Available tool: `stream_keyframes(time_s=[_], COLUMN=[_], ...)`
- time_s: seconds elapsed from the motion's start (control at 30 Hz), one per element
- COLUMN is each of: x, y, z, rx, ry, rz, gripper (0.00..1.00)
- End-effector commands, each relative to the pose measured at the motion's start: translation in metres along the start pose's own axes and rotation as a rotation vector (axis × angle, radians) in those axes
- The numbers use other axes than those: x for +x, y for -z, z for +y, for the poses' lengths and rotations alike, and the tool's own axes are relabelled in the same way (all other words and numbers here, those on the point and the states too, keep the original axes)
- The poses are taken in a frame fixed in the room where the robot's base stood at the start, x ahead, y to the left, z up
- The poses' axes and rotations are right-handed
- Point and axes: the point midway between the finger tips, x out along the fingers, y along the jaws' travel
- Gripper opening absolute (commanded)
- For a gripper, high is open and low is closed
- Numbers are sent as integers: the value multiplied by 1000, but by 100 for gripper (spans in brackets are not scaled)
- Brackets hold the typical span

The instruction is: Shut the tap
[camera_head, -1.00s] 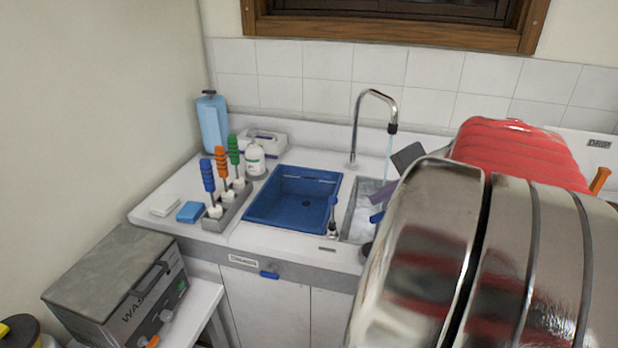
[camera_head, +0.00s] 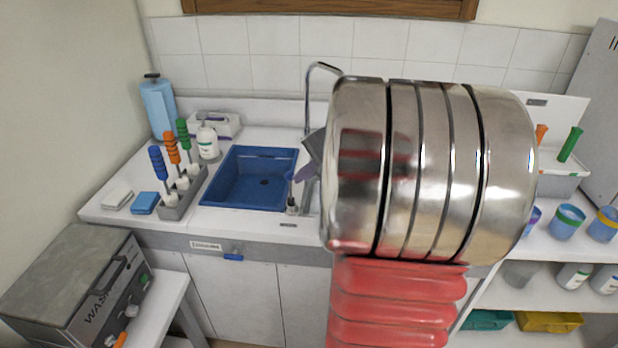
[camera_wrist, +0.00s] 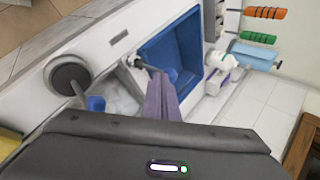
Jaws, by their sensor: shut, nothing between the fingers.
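The curved chrome tap (camera_head: 308,98) stands behind the sink in the head view; my arm hides its outlet. A small upright lever (camera_head: 291,190) on a chrome base stands between the blue basin and the steel sink. The lever also shows in the wrist view (camera_wrist: 139,63), partly behind my fingers. My gripper (camera_head: 298,177) is shut and empty, its purple fingers (camera_wrist: 160,78) close beside the lever; I cannot tell whether they touch it. The steel sink (camera_wrist: 118,97) holds water in the wrist view. Whether water is still running is hidden.
The blue basin (camera_head: 232,186) lies left of the lever. A rack with colored-handled tools (camera_head: 184,195), a white bottle (camera_head: 208,143) and a blue container (camera_head: 158,107) stand further left.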

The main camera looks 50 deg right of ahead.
Motion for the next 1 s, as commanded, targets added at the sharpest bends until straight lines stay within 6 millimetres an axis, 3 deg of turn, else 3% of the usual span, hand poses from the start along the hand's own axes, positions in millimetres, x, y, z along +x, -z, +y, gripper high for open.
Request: stream_keyframes(time_s=[1.0], x=[13], y=[13], z=[-18], rx=[1], ry=[5], rz=[2], gripper=[0])
